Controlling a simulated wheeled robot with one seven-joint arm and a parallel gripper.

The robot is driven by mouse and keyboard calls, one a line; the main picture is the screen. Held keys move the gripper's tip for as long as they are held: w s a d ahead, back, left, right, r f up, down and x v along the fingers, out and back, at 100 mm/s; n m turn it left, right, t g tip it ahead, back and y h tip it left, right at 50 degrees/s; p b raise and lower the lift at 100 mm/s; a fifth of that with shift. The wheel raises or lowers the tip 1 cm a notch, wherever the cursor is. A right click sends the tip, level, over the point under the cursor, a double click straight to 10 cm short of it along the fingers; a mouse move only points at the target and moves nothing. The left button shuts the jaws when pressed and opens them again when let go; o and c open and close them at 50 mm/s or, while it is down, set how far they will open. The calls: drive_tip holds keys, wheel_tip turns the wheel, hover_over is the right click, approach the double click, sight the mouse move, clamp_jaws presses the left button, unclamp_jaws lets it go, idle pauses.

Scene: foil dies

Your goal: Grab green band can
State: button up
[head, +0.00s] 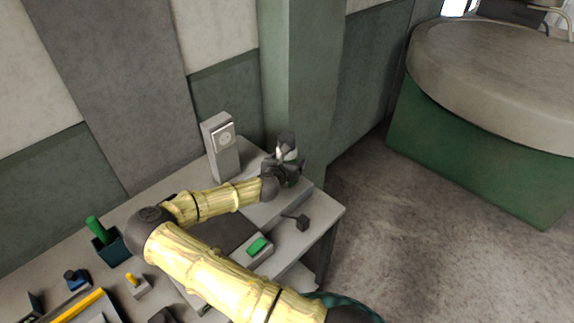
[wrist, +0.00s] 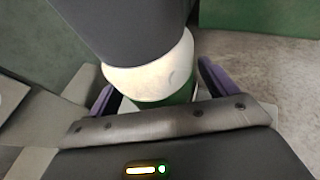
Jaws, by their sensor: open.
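The green band can (wrist: 150,80) stands in the middle of the wrist view, with a dark upper part, a white section and green below. In the head view the can (head: 287,152) rises above my gripper (head: 284,172) on a raised grey block at the table's far end. In the wrist view my gripper (wrist: 158,92) is open, with one purple finger on each side of the can. A gap shows beside the right finger; contact on the left side is unclear. The can's lower part is hidden behind the gripper body.
A grey upright box with a white socket (head: 224,137) stands just left of the can, near the wall.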

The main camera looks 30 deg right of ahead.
sight(286, 137)
drive_tip(key=c, duration=1.4)
drive_tip(key=shift+r, duration=0.1)
wheel_tip(286, 137, up, 10)
drive_tip(key=shift+b, duration=0.85)
